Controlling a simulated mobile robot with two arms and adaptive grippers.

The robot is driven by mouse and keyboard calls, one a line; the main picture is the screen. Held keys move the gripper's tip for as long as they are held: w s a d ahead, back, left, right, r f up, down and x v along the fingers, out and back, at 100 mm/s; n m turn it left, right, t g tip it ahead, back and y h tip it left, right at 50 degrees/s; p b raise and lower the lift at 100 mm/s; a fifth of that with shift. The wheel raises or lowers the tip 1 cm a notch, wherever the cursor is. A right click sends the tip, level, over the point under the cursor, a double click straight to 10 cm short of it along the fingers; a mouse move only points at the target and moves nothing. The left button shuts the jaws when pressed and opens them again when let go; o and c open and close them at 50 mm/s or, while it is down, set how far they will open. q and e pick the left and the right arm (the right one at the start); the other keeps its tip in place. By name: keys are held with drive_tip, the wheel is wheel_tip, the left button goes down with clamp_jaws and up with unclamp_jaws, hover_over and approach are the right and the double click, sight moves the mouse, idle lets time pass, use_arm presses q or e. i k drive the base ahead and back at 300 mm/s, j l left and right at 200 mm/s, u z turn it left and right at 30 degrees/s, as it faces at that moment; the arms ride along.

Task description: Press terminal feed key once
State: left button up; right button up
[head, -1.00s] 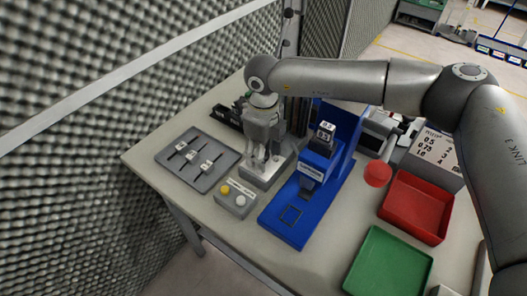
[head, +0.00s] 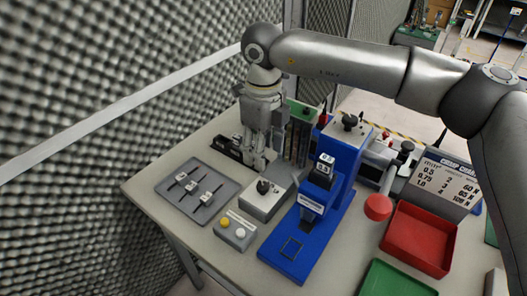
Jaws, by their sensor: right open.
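A small grey box (head: 235,232) near the table's front left edge carries a yellow button (head: 225,222) and a white button (head: 240,233). I cannot read which control is the terminal feed key. Behind it stands a grey box with a black knob (head: 263,186). My right gripper (head: 252,163) points down, open and empty, behind the knob box and away from the two buttons. It partly hides a black rail (head: 226,148). A blue press (head: 318,200) stands to the right. My left gripper is out of view.
A grey slider panel (head: 197,188) lies at left. A red tray (head: 420,238), a green tray (head: 395,280), a red round knob (head: 378,207) and a printed chart (head: 448,183) are at right. A foam wall (head: 80,100) bounds the left side.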

sight(225, 222)
drive_tip(key=k, duration=1.5)
